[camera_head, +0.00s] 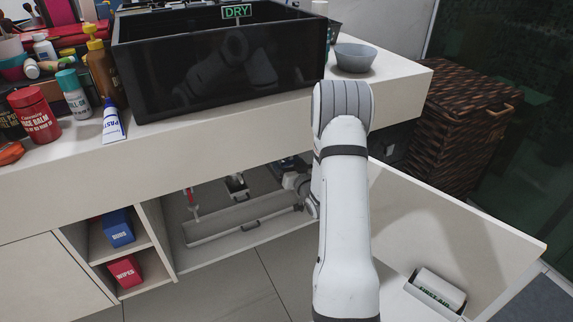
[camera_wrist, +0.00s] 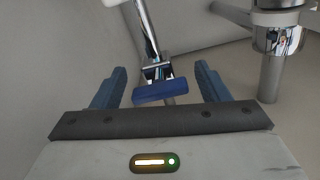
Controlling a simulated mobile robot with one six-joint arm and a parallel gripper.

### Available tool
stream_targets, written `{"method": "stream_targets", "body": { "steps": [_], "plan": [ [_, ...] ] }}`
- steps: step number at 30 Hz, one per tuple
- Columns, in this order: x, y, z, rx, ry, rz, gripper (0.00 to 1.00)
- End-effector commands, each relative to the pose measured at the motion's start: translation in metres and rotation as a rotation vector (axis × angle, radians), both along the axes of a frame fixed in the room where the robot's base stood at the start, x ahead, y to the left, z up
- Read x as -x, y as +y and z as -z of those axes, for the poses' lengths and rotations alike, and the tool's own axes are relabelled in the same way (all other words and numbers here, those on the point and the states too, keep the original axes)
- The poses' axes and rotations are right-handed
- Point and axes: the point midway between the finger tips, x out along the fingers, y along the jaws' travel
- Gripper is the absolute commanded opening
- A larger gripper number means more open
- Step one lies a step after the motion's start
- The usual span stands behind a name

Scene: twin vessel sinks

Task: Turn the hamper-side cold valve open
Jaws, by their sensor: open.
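A blue valve handle (camera_wrist: 161,92) shows in the wrist view, on a small chrome valve on a slanting chrome pipe (camera_wrist: 147,32). The handle lies crosswise to the pipe. My gripper (camera_wrist: 161,74) is open, with one blue finger on each side of the handle and a visible gap to both. In the head view my white arm reaches into the open cabinet under the counter, on the side near the wicker hamper (camera_head: 462,122). There the arm hides the blue handle and most of my gripper.
A chrome drain fitting (camera_wrist: 278,38) stands right of my gripper in the wrist view. The cabinet has a low rail (camera_head: 240,232) at its front and an open door (camera_head: 450,215) on the right. Side shelves hold a blue box (camera_head: 118,228) and a red box (camera_head: 125,271).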

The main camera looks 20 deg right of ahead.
Motion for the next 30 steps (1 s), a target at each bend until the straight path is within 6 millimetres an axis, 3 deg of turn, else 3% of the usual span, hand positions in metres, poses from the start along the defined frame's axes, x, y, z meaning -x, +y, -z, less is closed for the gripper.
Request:
{"method": "stream_targets", "body": {
  "steps": [10,26,30],
  "plan": [
    [-0.0055,-0.0001,-0.0006,-0.001,0.0,0.001,0.69],
    [-0.005,-0.0003,-0.0003,-0.001,0.001,0.001,0.25],
    [-0.005,-0.0002,-0.0002,0.006,0.001,0.001,0.25]
  ]
}}
